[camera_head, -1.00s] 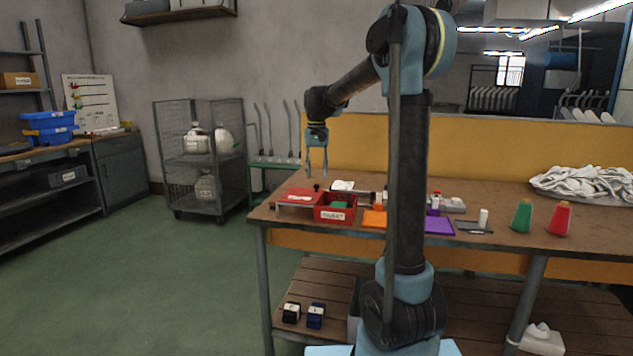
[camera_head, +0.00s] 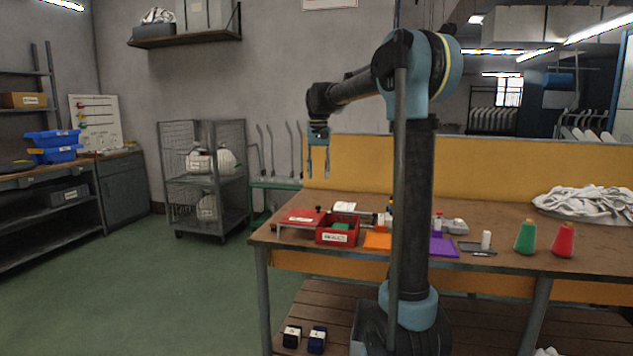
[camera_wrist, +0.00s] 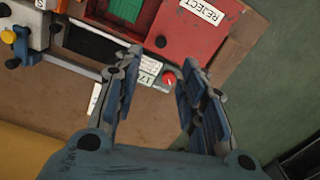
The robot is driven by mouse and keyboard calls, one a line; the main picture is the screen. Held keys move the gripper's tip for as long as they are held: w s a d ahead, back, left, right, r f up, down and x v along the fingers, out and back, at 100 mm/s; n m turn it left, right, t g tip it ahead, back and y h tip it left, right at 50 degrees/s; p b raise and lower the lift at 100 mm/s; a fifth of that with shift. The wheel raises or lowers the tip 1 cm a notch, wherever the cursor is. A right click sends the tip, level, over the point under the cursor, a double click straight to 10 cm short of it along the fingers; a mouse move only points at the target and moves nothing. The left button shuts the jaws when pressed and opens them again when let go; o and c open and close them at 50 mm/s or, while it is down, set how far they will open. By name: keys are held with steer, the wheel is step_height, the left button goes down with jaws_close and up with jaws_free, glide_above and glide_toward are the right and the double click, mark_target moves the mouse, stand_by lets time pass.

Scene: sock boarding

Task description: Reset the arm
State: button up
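My gripper (camera_head: 318,176) hangs pointing down above the left end of the workbench (camera_head: 510,222), clear of everything on it. In the wrist view the gripper (camera_wrist: 157,66) has its two fingers spread apart with nothing between them. Below it in that view are a red lid labelled REJECT (camera_wrist: 190,45) and a small red button (camera_wrist: 169,79). My arm is raised and bent, with its forearm reaching left.
On the bench are a red box (camera_head: 336,232), an orange mat (camera_head: 377,241), a purple mat (camera_head: 442,246), a green cone (camera_head: 525,238), a red cone (camera_head: 563,240) and white cloth (camera_head: 585,202). A wire cage cart (camera_head: 203,180) stands left; the floor between is clear.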

steer(key=s+d+f+t, duration=0.1)
steer(key=s+d+f, duration=0.35)
steer(key=s, duration=0.55)
steer(key=s+d+f, duration=0.3)
steer(key=s+d, duration=0.3)
steer(key=s, duration=0.4)
steer(key=s+d+f, duration=0.2)
steer(key=s+f, duration=0.7)
steer(key=s+d+f+t, duration=0.1)
steer(key=s+d+f, duration=0.2)
steer(key=s+f, duration=0.6)
steer(key=shift+f+n, duration=0.4)
steer(key=shift+f, duration=0.2)
steer(key=shift+w+f, duration=0.2)
steer(key=shift+w, duration=0.2)
steer(key=shift+c, duration=0.6)
